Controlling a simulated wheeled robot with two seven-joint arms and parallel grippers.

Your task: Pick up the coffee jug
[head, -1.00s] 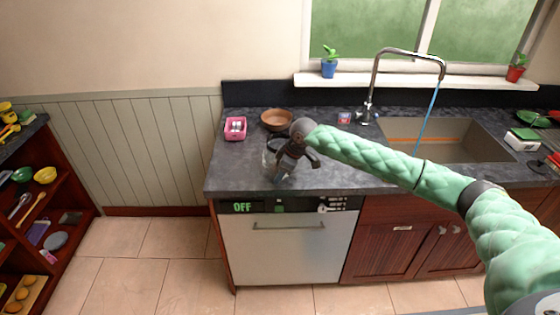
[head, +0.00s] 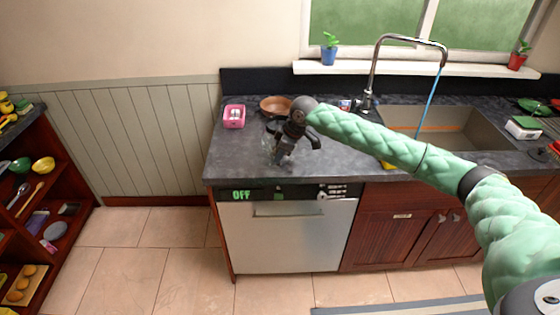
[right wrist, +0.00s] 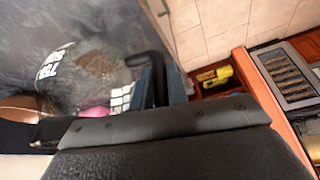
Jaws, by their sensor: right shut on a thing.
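The coffee jug (head: 269,150), clear glass and hard to see, is by the front left part of the dark counter (head: 225,160). In the right wrist view its glass body (right wrist: 100,62) fills the upper left, with a black handle (right wrist: 150,68) at its side. My right gripper (head: 281,160) reaches in from the right and points down just beside the jug, shut on its handle. The gripper hides part of the jug, and I cannot tell whether its base touches the counter. My left gripper is not in view.
A pink holder (head: 234,117) and a brown bowl (head: 274,104) stand behind the jug. The sink (head: 450,128) with running tap (head: 374,80) is to the right. The dishwasher (head: 285,235) is below the counter; a shelf (head: 70,190) stands at far left.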

